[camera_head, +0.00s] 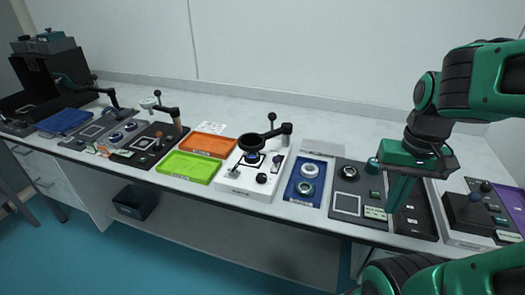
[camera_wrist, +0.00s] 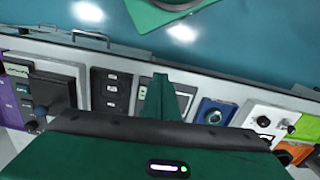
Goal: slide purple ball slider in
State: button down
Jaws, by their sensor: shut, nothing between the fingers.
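A slider unit with a black block (camera_head: 467,210) stands at the right end of the bench in the head view. A small dark ball knob (camera_head: 475,197) shows on it, and another ball (camera_head: 486,187) sits just behind; their exact colours are hard to tell. In the wrist view the black block (camera_wrist: 52,92) is at the left, with a dark ball (camera_wrist: 33,127) near it. My gripper (camera_head: 393,208) is shut and empty, fingers pointing down over the dark panels left of the slider unit. Its green fingers also show in the wrist view (camera_wrist: 157,88), apart from the block.
A purple panel (camera_head: 512,200) lies right of the unit. A black panel with labelled squares (camera_head: 418,222) and a dark panel with a screen (camera_head: 347,204) lie near my fingers.

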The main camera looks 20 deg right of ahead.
jog(key=shift+w, duration=0.1)
jog(key=w+a+r+n+t+h, duration=0.1)
jog(key=w+a+n+h, duration=0.2)
jog(key=w, duration=0.5)
jog(key=w+a+r+n+t+h, duration=0.1)
jog(key=w+a+n, duration=0.1)
jog(key=w+a, duration=0.45)
jog(key=w+a+n+t, duration=0.2)
jog(key=w+a, duration=0.2)
jog(key=a, duration=0.3)
jog(key=w+a+n+t, duration=0.2)
jog(key=w+a, duration=0.3)
jog(key=a, duration=0.3)
jog(key=shift+w+a+r, duration=0.25)
jog(key=shift+a+r, duration=0.05)
jog(key=shift+f, duration=0.1)
